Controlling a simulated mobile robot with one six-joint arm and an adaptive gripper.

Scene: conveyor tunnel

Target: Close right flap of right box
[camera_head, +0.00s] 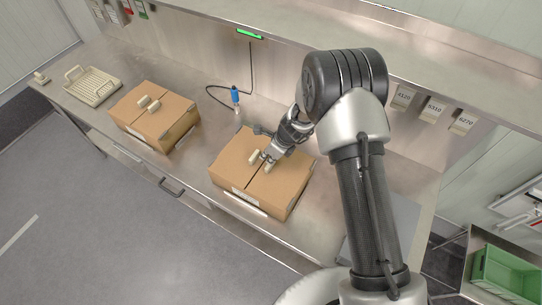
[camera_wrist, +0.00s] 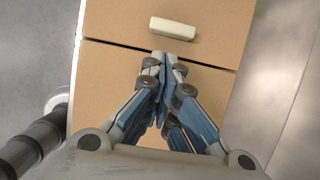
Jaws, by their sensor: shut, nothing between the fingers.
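The right box (camera_head: 240,186) is brown cardboard and stands on the steel counter. Its right flap (camera_head: 285,187) lies flat or nearly flat on top, beside the left flap (camera_head: 232,160), with a dark seam between them. A pale handle (camera_head: 254,156) sits on the left flap, and another, partly covered by my gripper, is near the seam. My gripper (camera_head: 271,158) is shut and empty, low over the box top. In the wrist view, its fingertips (camera_wrist: 166,60) are together by the seam, just below a pale handle (camera_wrist: 172,28). Contact with the flap cannot be told.
A second closed brown box (camera_head: 152,118) with pale handles stands to the left. A cream tray (camera_head: 92,86) is at the counter's far left. A blue tool (camera_head: 235,95) with a black cable is behind the boxes. A green crate (camera_head: 507,275) is at lower right.

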